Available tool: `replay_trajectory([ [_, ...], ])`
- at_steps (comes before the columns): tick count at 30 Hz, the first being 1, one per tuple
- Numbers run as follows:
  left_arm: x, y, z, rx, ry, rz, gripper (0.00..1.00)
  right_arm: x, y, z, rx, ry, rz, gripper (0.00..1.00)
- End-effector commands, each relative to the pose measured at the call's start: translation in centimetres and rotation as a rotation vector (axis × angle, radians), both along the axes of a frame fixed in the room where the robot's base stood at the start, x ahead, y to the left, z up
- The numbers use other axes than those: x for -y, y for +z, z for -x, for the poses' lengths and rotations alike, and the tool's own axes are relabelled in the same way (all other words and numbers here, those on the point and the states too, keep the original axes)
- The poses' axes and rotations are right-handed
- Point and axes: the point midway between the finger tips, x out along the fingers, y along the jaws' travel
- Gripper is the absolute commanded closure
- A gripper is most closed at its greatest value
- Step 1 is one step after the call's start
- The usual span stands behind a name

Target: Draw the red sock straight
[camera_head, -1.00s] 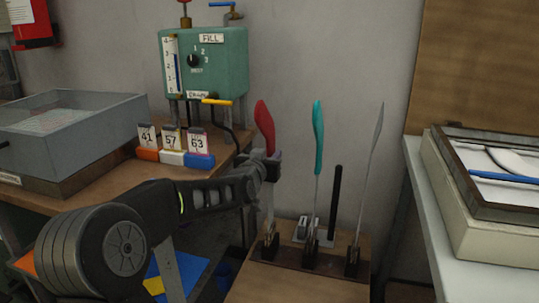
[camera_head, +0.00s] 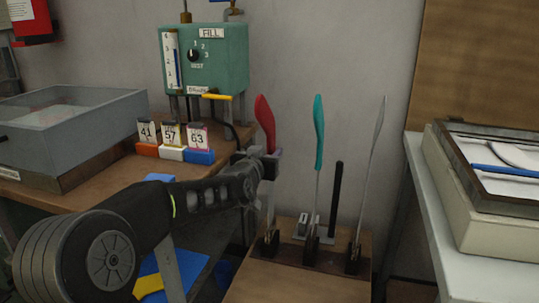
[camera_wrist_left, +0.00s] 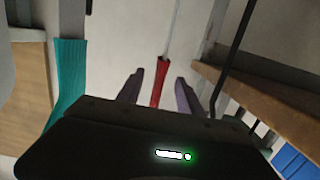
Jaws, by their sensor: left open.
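The red sock (camera_head: 265,122) is on the upper part of the leftmost of three upright boards, and its lower edge lies close to my left gripper (camera_head: 270,166). In the left wrist view the red sock (camera_wrist_left: 160,84) shows between the two spread fingers of my left gripper (camera_wrist_left: 158,92). The fingers look apart from the cloth, and the jaws are open. A teal sock (camera_head: 319,130) is on the middle board and also shows at the left of the left wrist view (camera_wrist_left: 68,82). The right board (camera_head: 377,135) is bare. My right gripper is not in view.
The boards stand in clamps on a wooden stand (camera_head: 300,278), with a black post (camera_head: 336,205) behind. Left is a bench with number cards (camera_head: 170,135), a grey basin (camera_head: 70,125) and a green box (camera_head: 220,60). A white table (camera_head: 470,265) is at right.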

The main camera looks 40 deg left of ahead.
Motion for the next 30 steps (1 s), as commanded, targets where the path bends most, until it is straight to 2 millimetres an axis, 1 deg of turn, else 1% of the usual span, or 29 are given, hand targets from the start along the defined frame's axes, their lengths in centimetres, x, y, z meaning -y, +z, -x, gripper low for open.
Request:
replay_trajectory([
  [1, 0.2, -0.3, 0.6, 0.002, 0.001, -0.003, 0.56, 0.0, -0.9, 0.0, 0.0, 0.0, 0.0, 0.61],
  [3, 0.5, -0.3, 1.3, 0.002, 0.0, -0.003, 0.56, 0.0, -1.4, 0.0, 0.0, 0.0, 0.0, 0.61],
  [13, 1.7, -0.3, 4.7, 0.003, 0.0, -0.002, 0.56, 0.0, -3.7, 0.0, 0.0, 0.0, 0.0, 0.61],
  [18, 2.2, -0.2, 6.2, 0.001, 0.0, -0.001, 0.56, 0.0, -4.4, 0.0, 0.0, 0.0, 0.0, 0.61],
  [22, 2.3, 0.0, 6.6, 0.001, 0.0, -0.001, 0.56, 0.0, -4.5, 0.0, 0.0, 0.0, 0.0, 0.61],
  [30, 2.3, 0.0, 6.6, 0.0, -0.001, -0.001, 0.56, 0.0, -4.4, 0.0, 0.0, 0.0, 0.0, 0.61],
])
